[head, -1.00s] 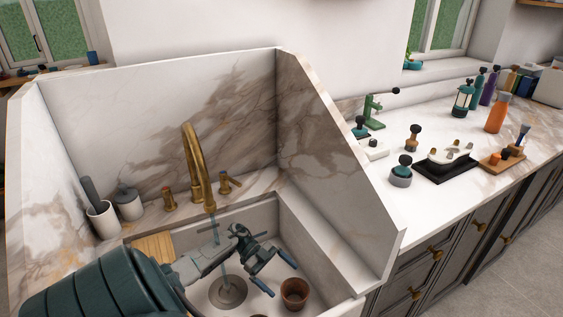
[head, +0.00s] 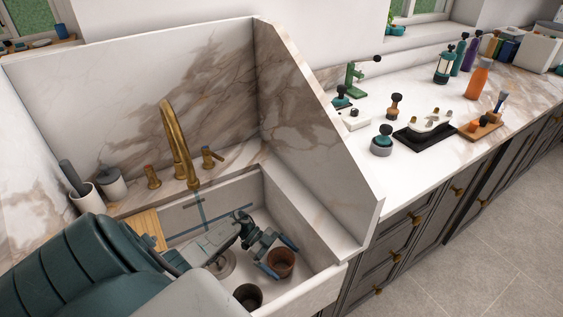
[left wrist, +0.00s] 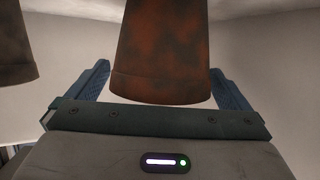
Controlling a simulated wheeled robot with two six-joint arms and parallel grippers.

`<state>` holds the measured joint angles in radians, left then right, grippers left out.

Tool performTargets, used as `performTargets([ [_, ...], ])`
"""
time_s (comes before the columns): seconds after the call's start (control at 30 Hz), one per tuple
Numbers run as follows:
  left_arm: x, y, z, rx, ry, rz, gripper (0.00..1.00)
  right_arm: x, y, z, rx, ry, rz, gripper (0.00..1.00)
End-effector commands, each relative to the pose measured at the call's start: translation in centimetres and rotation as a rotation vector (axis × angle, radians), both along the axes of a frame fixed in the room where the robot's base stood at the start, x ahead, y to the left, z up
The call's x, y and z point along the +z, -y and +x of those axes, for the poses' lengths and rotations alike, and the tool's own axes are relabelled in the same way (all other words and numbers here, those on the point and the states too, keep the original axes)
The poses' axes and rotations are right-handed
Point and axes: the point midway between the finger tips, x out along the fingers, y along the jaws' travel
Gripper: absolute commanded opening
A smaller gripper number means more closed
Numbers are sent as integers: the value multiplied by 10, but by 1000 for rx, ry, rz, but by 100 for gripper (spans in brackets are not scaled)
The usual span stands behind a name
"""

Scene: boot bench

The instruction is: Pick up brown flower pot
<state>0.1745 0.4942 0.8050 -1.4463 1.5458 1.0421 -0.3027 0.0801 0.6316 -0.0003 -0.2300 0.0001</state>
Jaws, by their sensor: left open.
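The brown flower pot (head: 281,264) stands in the sink, right of the drain. My left gripper (head: 278,257) is open, with its blue fingers on either side of the pot. In the left wrist view the rusty brown pot (left wrist: 160,52) fills the space between the two fingers (left wrist: 162,92). A gap shows on each side, wider on the left. The pot's far end is cut off by the picture's top edge. My right gripper is not in view.
A darker pot (head: 248,296) stands nearby in the sink, and its edge shows at the left of the wrist view (left wrist: 15,45). The brass faucet (head: 176,140) rises behind my arm. The sink's right wall (head: 300,225) is close to the gripper. A wooden board (head: 145,226) lies at the sink's left.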

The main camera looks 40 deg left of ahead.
Motion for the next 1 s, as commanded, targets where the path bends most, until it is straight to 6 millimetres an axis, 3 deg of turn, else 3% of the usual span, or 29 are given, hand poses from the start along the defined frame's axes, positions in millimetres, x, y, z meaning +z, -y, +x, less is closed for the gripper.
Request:
performTargets([
  [0.07, 0, -1, 0, 0, 0, 0, 100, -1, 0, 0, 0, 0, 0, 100],
  [0.3, 0, -1, 0, 0, 0, 0, 55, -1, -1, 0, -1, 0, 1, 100],
  [0.73, 7, -2, 0, 0, 2, 1, 54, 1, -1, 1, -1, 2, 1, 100],
  [1.0, 46, -2, -1, -3, 4, 3, 54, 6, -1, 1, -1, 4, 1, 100],
])
